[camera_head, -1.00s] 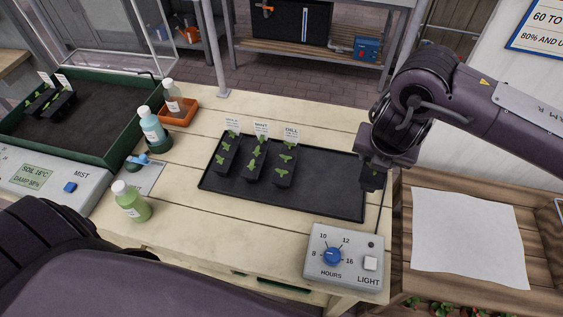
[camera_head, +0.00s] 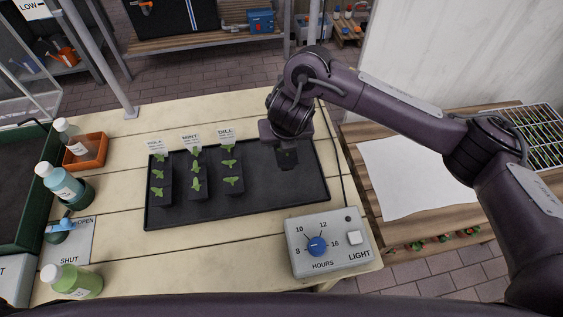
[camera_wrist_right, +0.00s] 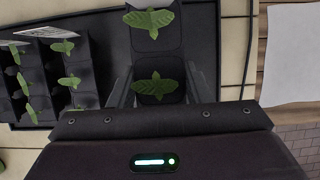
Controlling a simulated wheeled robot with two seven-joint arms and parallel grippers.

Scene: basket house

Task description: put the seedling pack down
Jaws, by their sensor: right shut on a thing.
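My right gripper (camera_head: 287,160) is over the empty right part of the black tray (camera_head: 300,196). In the right wrist view its fingers are shut on a dark seedling pack (camera_wrist_right: 155,62) with green seedlings. In the head view that pack is mostly hidden by the gripper, and I cannot tell whether it touches the tray. Three other seedling packs stand side by side in the tray's left part: a left one (camera_head: 160,201), one labelled MINT (camera_head: 198,205) and one labelled DILL (camera_head: 230,201). My left gripper is not in view.
The light timer box (camera_head: 335,258) stands in front of the tray's right end. Bottles, an orange dish (camera_head: 92,157) and a green-walled bed (camera_head: 38,170) are on the left. A white sheet (camera_head: 400,180) lies on the wooden surface at right. Tray floor right of DILL is free.

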